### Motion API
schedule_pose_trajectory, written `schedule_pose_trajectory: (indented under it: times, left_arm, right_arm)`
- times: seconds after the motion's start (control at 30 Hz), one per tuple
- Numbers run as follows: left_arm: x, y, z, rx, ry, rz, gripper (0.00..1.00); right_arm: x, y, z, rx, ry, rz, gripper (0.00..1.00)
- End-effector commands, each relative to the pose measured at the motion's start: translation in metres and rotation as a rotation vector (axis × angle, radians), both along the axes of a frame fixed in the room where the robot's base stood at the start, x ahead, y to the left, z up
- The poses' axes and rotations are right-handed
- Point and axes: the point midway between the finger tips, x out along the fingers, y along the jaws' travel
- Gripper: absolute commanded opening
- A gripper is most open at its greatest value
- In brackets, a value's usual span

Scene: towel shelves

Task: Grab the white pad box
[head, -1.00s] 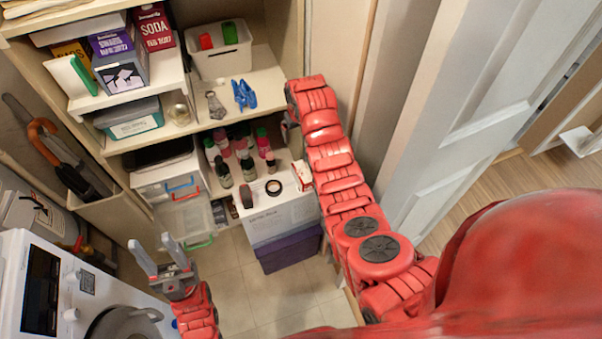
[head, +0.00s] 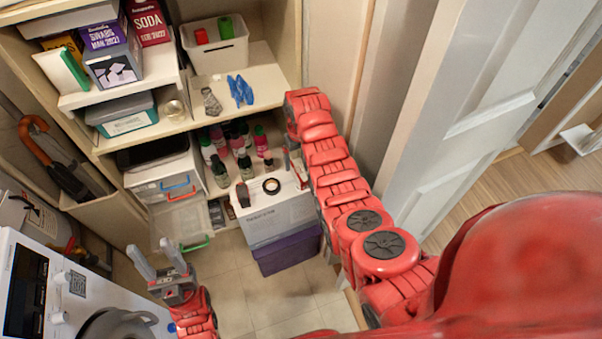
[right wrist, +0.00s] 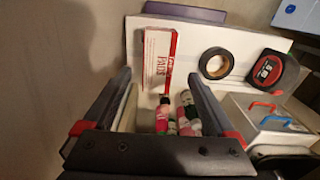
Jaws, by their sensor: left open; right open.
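The white pad box (right wrist: 157,58), with red edges and "PADS" lettering, stands out in the right wrist view on a white surface. It lies just beyond and between the fingertips of my right gripper (right wrist: 160,78), which is open with nothing held. In the head view the box is mostly hidden by my right arm, beside the white carton top (head: 285,200). My left gripper (head: 153,247) is open and empty at the lower left, well away from the box, near the washing machine (head: 50,290).
A black tape roll (right wrist: 216,63) and a red-black tape measure (right wrist: 274,70) lie beside the box. Several bottles (head: 235,150) stand behind it in the head view. A shelf (head: 240,85) is above, and a white door (head: 480,120) stands at right.

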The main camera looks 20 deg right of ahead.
Motion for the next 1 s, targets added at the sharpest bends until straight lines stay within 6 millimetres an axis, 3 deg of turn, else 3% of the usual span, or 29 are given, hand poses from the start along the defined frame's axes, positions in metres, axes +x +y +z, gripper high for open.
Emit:
schedule_pose_trajectory:
  times: [0.17,0.4,0.6,1.0]
  left_arm:
    - [0.000,0.000,0.003,0.000,0.000,0.000,0.50]
    - [0.000,0.000,0.009,0.000,0.000,0.000,0.50]
    - [0.000,0.000,0.002,0.000,0.000,0.000,0.50]
    - [0.000,0.000,0.002,0.000,0.000,0.000,0.50]
  right_arm:
    - [-0.001,0.000,-0.008,0.000,0.005,0.000,0.91]
    - [-0.003,-0.003,-0.033,0.000,0.006,0.000,0.91]
    - [-0.002,-0.003,-0.050,0.000,0.005,-0.001,0.91]
    - [-0.001,-0.003,-0.055,0.000,0.000,0.000,0.89]
